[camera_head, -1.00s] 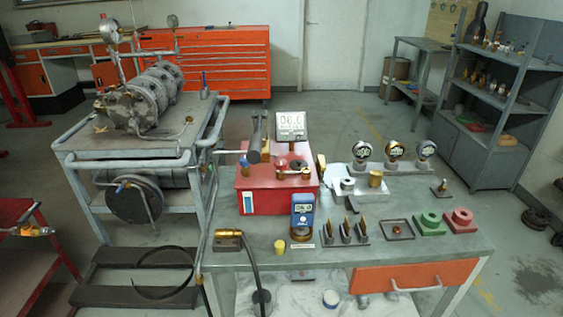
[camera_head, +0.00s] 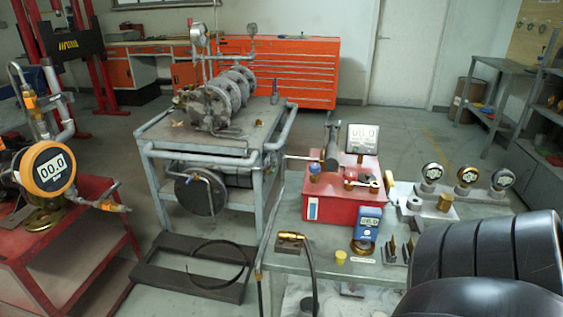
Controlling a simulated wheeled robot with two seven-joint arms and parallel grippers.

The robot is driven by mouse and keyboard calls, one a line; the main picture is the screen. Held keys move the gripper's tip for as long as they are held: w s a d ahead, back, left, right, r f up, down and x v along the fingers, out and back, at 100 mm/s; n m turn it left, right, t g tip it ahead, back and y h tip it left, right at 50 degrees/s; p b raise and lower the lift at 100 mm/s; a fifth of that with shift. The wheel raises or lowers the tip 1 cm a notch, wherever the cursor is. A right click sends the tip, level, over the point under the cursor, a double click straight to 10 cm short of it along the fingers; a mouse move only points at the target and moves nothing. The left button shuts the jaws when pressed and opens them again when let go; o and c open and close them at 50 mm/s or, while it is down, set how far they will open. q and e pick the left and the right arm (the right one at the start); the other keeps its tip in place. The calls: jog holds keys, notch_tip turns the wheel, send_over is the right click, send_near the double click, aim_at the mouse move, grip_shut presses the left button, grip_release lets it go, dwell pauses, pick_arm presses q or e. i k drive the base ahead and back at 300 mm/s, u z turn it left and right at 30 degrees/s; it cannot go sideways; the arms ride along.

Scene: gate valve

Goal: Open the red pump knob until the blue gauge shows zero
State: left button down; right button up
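The red pump (camera_head: 335,211) stands on the grey workbench, right of the middle, with a dark upright cylinder (camera_head: 332,150) on it. Small fittings sit on its top: a blue knob (camera_head: 315,168) at the left and a small reddish knob (camera_head: 350,173) near the centre, too small to make out well. The blue gauge (camera_head: 369,213) stands upright in front of the pump's right side. Its display is lit, but I cannot read the digits surely. Neither of my grippers is in view. A dark, rounded part of my arm fills the lower right corner.
A square white display (camera_head: 361,138) stands behind the pump. Several dial gauges (camera_head: 467,176) stand to its right. A black hose (camera_head: 312,262) rises at the bench's front left. An orange round gauge (camera_head: 48,169) is on a red cart at far left. A grey trolley (camera_head: 268,150) stands between.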

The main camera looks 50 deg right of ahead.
aim_at(350, 175)
jog(key=u, duration=0.1)
jog(key=k, duration=0.85)
jog(key=z, duration=1.65)
jog(key=i, duration=0.35)
jog(key=u, duration=0.05)
